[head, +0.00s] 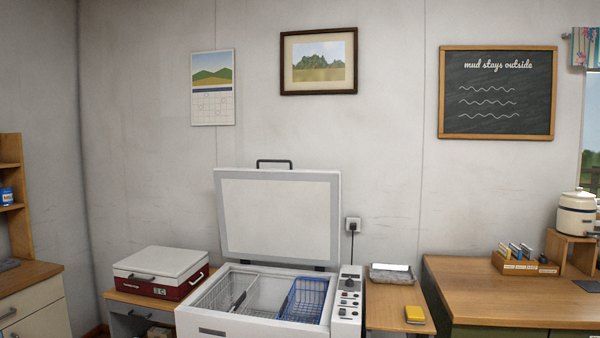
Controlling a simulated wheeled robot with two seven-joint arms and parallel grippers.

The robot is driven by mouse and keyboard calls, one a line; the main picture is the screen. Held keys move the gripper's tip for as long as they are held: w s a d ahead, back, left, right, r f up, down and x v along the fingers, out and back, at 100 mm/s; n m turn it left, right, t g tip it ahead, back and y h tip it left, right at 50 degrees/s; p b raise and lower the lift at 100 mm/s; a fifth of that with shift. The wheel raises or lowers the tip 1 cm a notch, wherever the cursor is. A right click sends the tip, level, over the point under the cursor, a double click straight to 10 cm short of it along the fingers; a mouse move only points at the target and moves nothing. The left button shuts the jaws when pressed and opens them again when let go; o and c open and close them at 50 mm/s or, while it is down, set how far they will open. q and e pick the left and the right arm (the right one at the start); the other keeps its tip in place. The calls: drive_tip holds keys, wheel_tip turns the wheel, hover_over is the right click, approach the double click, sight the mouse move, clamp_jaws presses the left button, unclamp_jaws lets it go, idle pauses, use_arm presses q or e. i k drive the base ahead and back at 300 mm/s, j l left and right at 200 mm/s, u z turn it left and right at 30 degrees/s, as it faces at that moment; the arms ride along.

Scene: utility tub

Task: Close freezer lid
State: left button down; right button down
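The white chest freezer (225,325) stands at the bottom middle of the head view. Its lid (280,216) is raised nearly upright at the back, with the pale inner side facing me. A dark handle (274,162) sits on the lid's top edge. Inside the open tub are a pale wire basket (226,292) on the left and a blue wire basket (302,300) on the right. A control panel (348,292) with dark knobs is on the freezer's right side. Neither of my grippers shows in this view.
A small stand with a red and white lidded box (160,273) is left of the freezer. On the right, a small wooden table (394,300) holds a metal tray (392,275) and a yellow object (415,314). A wooden desk (510,301) stands farther right. The wall is behind the lid.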

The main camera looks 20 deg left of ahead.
sight(291, 215)
drive_tip(key=i+j+z, duration=0.1)
drive_tip(key=j+z, duration=0.3)
drive_tip(key=i+j+z, duration=0.1)
drive_tip(key=j+z, duration=0.75)
drive_tip(key=k+j, duration=0.1)
drive_tip(key=j, duration=1.95)
drive_tip(key=k+j, duration=0.15)
drive_tip(key=j, duration=0.85)
